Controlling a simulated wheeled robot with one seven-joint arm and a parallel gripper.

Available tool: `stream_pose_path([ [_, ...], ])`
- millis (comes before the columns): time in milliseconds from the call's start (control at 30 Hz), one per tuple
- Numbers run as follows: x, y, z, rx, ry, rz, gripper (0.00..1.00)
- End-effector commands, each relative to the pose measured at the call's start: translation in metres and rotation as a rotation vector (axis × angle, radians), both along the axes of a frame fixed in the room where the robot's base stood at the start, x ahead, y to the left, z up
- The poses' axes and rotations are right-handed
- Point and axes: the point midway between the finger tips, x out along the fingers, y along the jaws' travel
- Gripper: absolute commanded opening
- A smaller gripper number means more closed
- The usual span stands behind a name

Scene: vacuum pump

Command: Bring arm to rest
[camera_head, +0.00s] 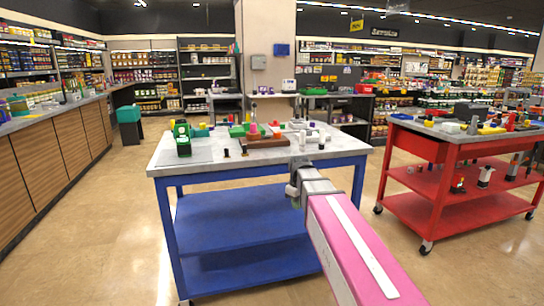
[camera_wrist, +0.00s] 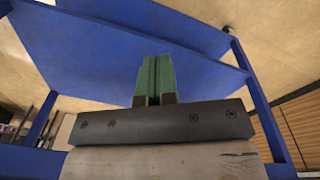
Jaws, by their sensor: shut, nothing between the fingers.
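My arm, with a pink link, reaches from the lower right of the head view toward the front edge of the blue workbench (camera_head: 185,158). My gripper (camera_head: 296,198) hangs at the bench's front right, at about the height of the tabletop edge and just below it. In the wrist view my gripper (camera_wrist: 155,78) shows its green fingers pressed together, with nothing between them. Behind the fingers the blue shelves of the bench (camera_wrist: 90,60) fill much of the wrist view. Whether the gripper touches the bench cannot be told.
The bench top carries a green device (camera_head: 182,140), a brown block with a pink part (camera_head: 254,136), and several small parts. A red cart (camera_head: 425,200) stands at the right. A wood-fronted counter (camera_head: 50,150) runs along the left. The floor left of the bench is clear.

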Motion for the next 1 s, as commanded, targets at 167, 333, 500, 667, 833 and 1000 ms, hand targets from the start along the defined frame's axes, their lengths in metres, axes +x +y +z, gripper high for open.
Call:
stream_pose_path([
  [167, -0.042, -0.030, -0.062, 0.008, 0.023, -0.221, 0.00],
  [333, -0.081, -0.054, -0.112, 0.014, 0.039, -0.431, 0.00],
  [500, -0.121, -0.074, -0.153, 0.019, 0.052, -0.629, 0.00],
  [667, -0.147, -0.085, -0.176, 0.021, 0.058, -0.759, 0.00],
  [833, -0.157, -0.090, -0.186, 0.023, 0.060, -0.816, 0.00],
  [1000, -0.156, -0.090, -0.186, 0.023, 0.059, -0.822, 0.00],
])
